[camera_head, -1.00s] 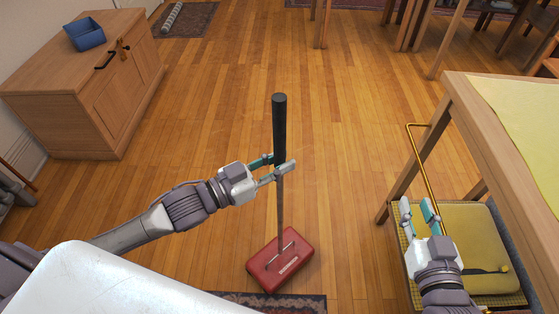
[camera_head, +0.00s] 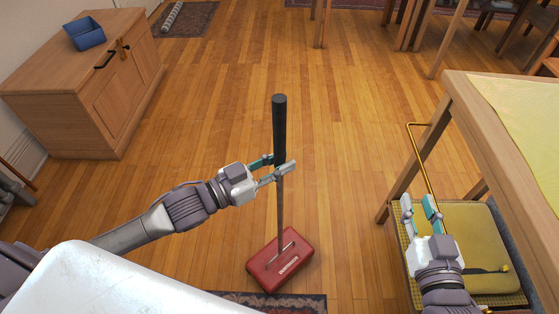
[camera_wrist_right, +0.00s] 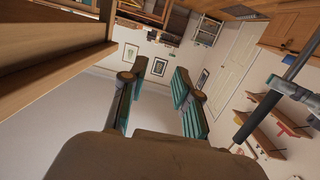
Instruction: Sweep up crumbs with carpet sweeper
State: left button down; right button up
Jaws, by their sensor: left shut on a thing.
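The carpet sweeper has a red head (camera_head: 281,262) flat on the wood floor and an upright pole with a thick black handle grip (camera_head: 280,125). My left gripper (camera_head: 276,172) is shut on the pole, just below the black grip. My right gripper (camera_head: 420,207) is open and empty, above a yellow-cushioned chair at the right. In the right wrist view its two fingers (camera_wrist_right: 155,95) stand apart with nothing between them, and the sweeper's dark handle shows at the right edge. I cannot make out any crumbs on the floor.
A wooden table (camera_head: 452,110) with a yellow cloth stands at the right, beside the chair (camera_head: 478,255). A wooden cabinet (camera_head: 85,85) with a blue bin (camera_head: 85,34) is at the left. A patterned rug (camera_head: 290,301) lies close in front. The middle floor is clear.

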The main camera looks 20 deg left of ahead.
jog(key=shift+a+r, duration=0.1)
jog(key=shift+r, duration=0.15)
jog(key=shift+w+r+t, duration=0.15)
jog(key=shift+r+t, duration=0.15)
jog(key=shift+a+r, duration=0.1)
jog(key=shift+r, duration=0.1)
jog(key=shift+a+r+t+y+b, duration=0.1)
jog(key=shift+r+t+y+b, duration=0.25)
jog(key=shift+r, duration=0.2)
jog(key=shift+f, duration=0.1)
